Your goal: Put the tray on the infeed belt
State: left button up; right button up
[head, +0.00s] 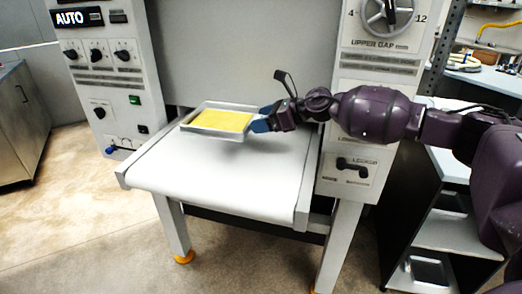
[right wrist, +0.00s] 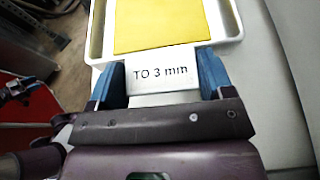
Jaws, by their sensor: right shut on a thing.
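The tray (head: 187,127) is a shallow, light grey tray with a yellow slab (head: 222,119) in it. In the head view it is at the far part of the white infeed belt (head: 215,172); I cannot tell whether it touches the belt or is just above it. My right gripper (head: 263,121) is shut on the tray's right side. In the right wrist view the blue fingers (right wrist: 160,78) clasp a white tab marked "TO 3 mm" (right wrist: 161,76) on the tray (right wrist: 97,32).
Machine panels with knobs flank the belt, the left panel (head: 100,75) marked AUTO and the right panel (head: 375,70) marked UPPER GAP. The front of the belt is clear. A shelf unit (head: 445,235) stands at the right and a metal cabinet (head: 20,120) at the far left.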

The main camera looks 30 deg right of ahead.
send_over(263, 159)
jog(key=f, duration=0.6)
jog(key=shift+w, duration=0.2)
jog(key=shift+f+b, duration=0.45)
jog(key=shift+f, duration=1.45)
jog(key=o, duration=0.8)
jog(key=shift+f, duration=0.2)
jog(key=o, duration=0.4)
jog(key=shift+o, duration=0.2)
